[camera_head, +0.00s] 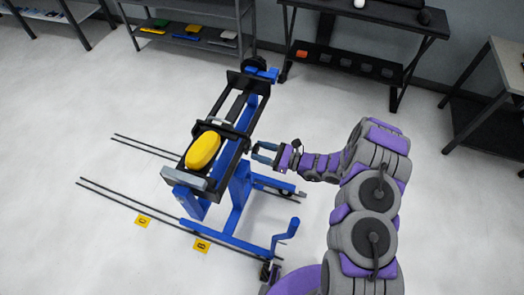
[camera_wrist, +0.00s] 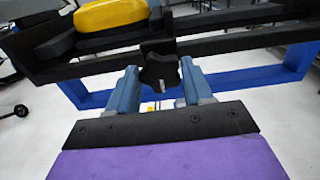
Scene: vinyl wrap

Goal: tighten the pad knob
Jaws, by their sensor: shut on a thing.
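The black pad knob (camera_wrist: 159,73) has a lobed shape and sits on the side of the black frame, below the yellow pad (camera_wrist: 110,14). My gripper (camera_wrist: 159,67) has one blue-grey finger on each side of the knob and is shut on it. In the head view my gripper (camera_head: 256,151) reaches from the right to the side of the blue stand (camera_head: 238,190). The yellow pad (camera_head: 203,150) lies on the black frame (camera_head: 231,120). The knob is too small to make out in the head view.
A blue crank handle (camera_head: 287,238) rises at the stand's front right. Dark rails (camera_head: 130,206) and yellow floor markers (camera_head: 201,245) lie on the pale floor. A dark bench (camera_head: 360,60) and shelves (camera_head: 190,38) stand behind. Open floor lies to the left.

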